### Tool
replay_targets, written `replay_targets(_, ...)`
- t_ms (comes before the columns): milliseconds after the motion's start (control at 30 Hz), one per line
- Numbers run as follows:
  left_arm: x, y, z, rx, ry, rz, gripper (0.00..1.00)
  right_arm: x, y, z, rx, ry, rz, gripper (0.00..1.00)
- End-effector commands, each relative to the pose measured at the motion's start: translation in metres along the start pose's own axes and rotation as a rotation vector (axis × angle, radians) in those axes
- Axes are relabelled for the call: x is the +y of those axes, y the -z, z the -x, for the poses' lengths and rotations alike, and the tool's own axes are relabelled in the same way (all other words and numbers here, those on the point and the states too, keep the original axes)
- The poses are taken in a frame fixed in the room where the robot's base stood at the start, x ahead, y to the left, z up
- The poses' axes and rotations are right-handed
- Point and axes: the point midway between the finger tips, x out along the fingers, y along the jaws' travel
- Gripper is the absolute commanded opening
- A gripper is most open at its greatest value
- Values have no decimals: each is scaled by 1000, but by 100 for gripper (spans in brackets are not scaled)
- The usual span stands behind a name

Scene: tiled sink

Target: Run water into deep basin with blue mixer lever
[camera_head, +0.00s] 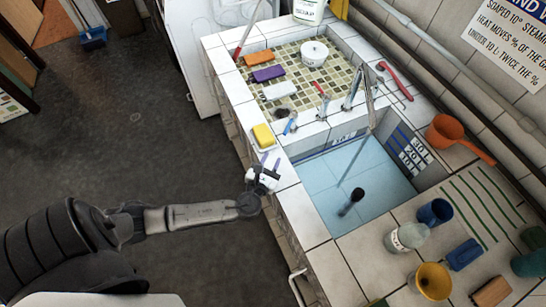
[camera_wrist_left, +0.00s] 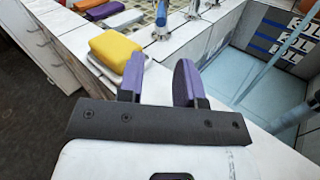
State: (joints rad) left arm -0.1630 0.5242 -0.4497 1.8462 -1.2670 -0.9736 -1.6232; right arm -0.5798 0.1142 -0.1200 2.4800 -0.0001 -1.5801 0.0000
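The blue mixer lever (camera_head: 290,126) sits on the tiled ledge between the two basins, at the near end of the row of fittings. The deep basin (camera_head: 325,180) has a pale blue floor and depth marks on its far wall. A thin pale streak (camera_head: 356,160) runs from the tall chrome spout (camera_head: 371,105) into this basin and looks like running water. My left gripper (camera_head: 270,161) is above the front rim, short of the lever and apart from it. Its purple fingers (camera_wrist_left: 160,80) are open with nothing between them. My right gripper is not in view.
A yellow sponge (camera_head: 264,135) on a white dish lies close beside my left gripper. A dark upright piece (camera_head: 350,202) stands in the deep basin. A red-handled lever (camera_head: 321,90) is further along the ledge. Cups and an orange scoop (camera_head: 447,131) occupy the right counter.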

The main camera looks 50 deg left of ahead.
Motion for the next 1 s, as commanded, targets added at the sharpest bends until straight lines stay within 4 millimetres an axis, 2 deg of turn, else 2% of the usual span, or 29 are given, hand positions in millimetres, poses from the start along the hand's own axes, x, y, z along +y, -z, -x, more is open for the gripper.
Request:
replay_targets(67, 4, -5, -13, -10, -48, 18, 25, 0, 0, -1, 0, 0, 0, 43)
replay_targets(167, 16, -17, -46, -26, -189, 73, 15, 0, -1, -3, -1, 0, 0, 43)
replay_targets(333, 49, -44, -114, -11, -575, 257, 0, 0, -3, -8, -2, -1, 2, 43)
replay_targets(400, 58, -50, -132, 24, -727, 344, 0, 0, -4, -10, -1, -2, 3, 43)
replay_targets(500, 59, -56, -150, 105, -924, 470, 0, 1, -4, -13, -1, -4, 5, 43)
replay_targets(567, 52, -59, -157, 177, -1034, 551, 0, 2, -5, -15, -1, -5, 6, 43)
replay_targets(667, 25, -65, -162, 324, -1188, 669, 0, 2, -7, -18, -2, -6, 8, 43)
replay_targets(900, -62, -97, -152, 665, -1360, 813, 0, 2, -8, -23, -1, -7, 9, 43)
replay_targets(1000, -87, -110, -145, 756, -1382, 827, 0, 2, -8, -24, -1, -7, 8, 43)
